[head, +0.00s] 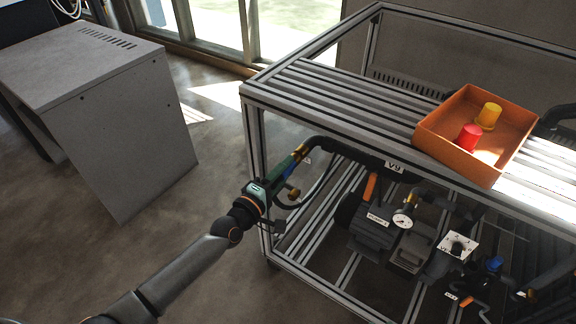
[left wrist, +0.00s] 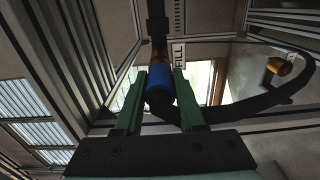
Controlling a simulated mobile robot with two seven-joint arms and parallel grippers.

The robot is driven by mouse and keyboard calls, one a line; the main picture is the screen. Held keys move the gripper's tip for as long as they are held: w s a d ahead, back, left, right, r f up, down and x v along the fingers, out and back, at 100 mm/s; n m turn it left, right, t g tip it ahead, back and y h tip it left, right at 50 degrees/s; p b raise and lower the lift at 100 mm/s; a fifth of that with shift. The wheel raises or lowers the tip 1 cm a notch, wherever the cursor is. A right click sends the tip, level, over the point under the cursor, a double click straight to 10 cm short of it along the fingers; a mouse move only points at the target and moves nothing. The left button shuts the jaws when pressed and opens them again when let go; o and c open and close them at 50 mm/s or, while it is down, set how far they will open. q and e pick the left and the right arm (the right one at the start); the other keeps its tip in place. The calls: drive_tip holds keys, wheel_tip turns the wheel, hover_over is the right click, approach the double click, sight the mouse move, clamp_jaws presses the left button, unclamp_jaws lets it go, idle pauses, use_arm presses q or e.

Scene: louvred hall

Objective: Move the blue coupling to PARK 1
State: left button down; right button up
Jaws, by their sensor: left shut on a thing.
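My left gripper (head: 280,176) is at the near left corner of the metal frame. In the left wrist view its two green fingers (left wrist: 160,102) are shut on the blue coupling (left wrist: 160,84). The coupling (head: 290,169) is mostly hidden by the gripper in the head view. A FILL label (left wrist: 179,56) is beside the fitting. A black hose (left wrist: 255,101) curves right from the coupling. I cannot make out a PARK 1 label. My right gripper is out of view.
An orange tray (head: 453,153) with a red cup (head: 469,137) and a yellow cup (head: 489,116) sits on the slatted top. Below are a V9 label (head: 394,166), a gauge (head: 402,219) and a blue-topped fitting (head: 494,264). A grey cabinet (head: 140,140) stands left; floor between is clear.

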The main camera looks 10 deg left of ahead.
use_arm(q)
drive_tip(key=p+v, duration=0.1)
drive_tip(key=v, duration=0.5)
drive_tip(key=shift+p, duration=0.3)
drive_tip(key=shift+s, duration=0.1)
